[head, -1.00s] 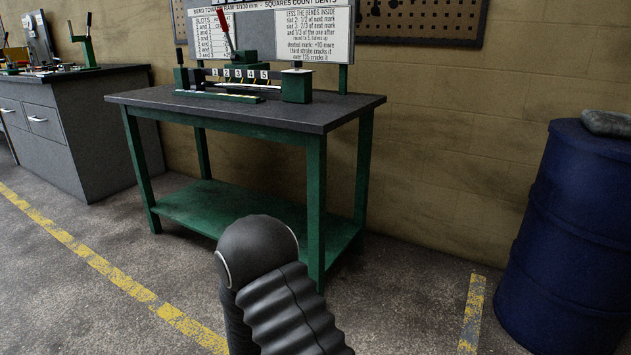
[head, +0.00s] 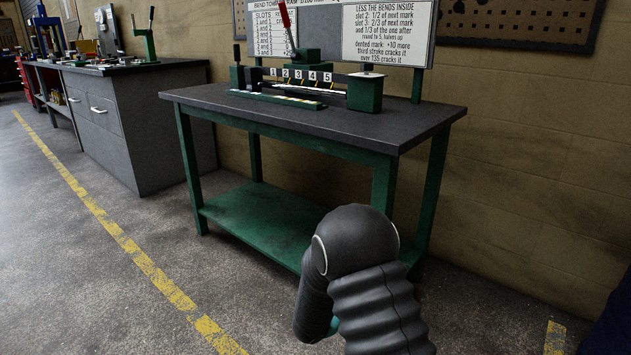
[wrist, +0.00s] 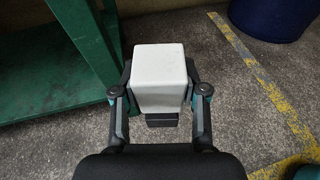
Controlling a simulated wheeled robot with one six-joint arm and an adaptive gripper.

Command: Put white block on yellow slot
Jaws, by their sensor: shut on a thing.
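My gripper (wrist: 159,98) is shut on a white block (wrist: 159,72), which sits between the two fingers in the wrist view, above the concrete floor and beside the green table's leg. In the head view my arm covers the gripper and the block. The bench press with numbered slots 1 to 5 (head: 302,76) stands on the dark-topped green table (head: 330,118). Small pale and yellowish marks show along its front strip, but I cannot tell a yellow slot for certain.
A grey cabinet (head: 140,125) with tools on top stands to the left. A sign board (head: 390,30) rises behind the press. A blue barrel (wrist: 275,14) shows in the wrist view. Open floor with a yellow line (head: 130,245) lies at the left.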

